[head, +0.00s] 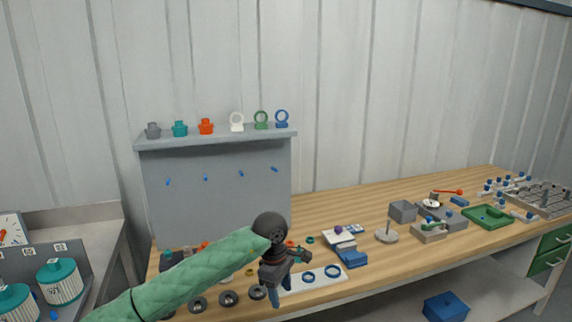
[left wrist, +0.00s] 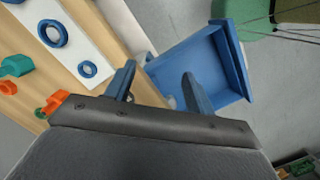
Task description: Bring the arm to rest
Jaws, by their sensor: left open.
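My left arm, in a green padded sleeve, reaches in from the lower left in the head view. Its gripper (head: 277,290) hangs at the front edge of the wooden bench (head: 350,215), fingers pointing down. In the left wrist view the two blue fingers of the left gripper (left wrist: 158,85) are apart with nothing between them. Beyond the fingertips is a blue open box (left wrist: 190,65), lower than the bench top. My right gripper is in neither view.
A white board with blue rings (head: 318,279) lies right of the gripper. Dark discs (head: 228,298) line the front edge. A grey panel (head: 215,195) with a shelf of coloured parts stands behind. A green tray (head: 487,216) and grey boxes (head: 403,211) sit farther right.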

